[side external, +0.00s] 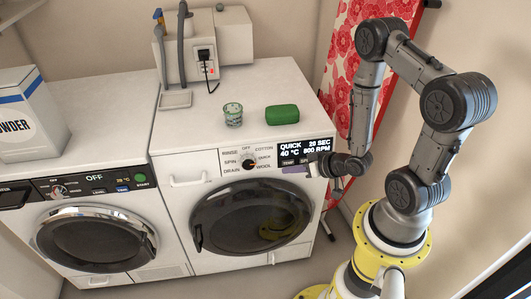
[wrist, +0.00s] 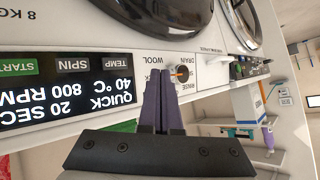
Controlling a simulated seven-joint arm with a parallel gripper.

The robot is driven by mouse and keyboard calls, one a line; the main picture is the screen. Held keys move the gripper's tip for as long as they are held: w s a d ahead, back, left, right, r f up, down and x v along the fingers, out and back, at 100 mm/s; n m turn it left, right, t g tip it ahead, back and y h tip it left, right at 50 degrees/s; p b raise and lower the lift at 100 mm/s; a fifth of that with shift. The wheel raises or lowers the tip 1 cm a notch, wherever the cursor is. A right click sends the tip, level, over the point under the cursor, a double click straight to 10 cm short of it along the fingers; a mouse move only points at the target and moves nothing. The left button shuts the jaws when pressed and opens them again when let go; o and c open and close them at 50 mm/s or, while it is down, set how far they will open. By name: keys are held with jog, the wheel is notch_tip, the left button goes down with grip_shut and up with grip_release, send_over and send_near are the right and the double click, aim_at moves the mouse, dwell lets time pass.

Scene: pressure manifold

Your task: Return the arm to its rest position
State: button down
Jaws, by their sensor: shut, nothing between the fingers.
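My gripper (side external: 316,169) is in front of the right washing machine's control panel, near the right end of the display. In the wrist view my gripper (wrist: 162,74) has its two dark fingers together with nothing between them. The fingers reach across the panel between the display (wrist: 62,98) and the program dial (wrist: 182,73). Whether the fingertips touch the panel cannot be told. The display in the side view (side external: 305,151) reads QUICK, 20 SEC, 40 °C, 800 RPM. My arm bends up and over from the yellow base at the right.
A green block (side external: 282,115) and a small glass (side external: 233,114) stand on the right washing machine (side external: 195,130). A second washing machine (side external: 95,110) stands at the left with a powder box (side external: 28,115) on top. A red floral ironing board (side external: 345,75) stands behind my arm.

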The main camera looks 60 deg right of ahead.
jog(key=w+r+n+t, duration=0.2)
jog(key=w+r, duration=0.5)
jog(key=r, duration=0.3)
jog(key=a+r+n+h, duration=0.1)
jog(key=a+r, duration=0.1)
jog(key=r, duration=0.8)
jog(key=a+r+n, duration=0.1)
jog(key=a+r, duration=0.2)
jog(key=r, duration=0.6)
jog(key=s+a+r+g, duration=0.15)
jog(key=s+r, duration=0.35)
jog(key=s, duration=0.5)
jog(key=s+a+f+g, duration=0.2)
jog(key=s+f+g, duration=0.3)
jog(key=s, duration=0.6)
jog(key=shift+s+f+g+y, duration=0.35)
jog(key=shift+s+f+y, duration=0.05)
jog(key=shift+f, duration=0.05)
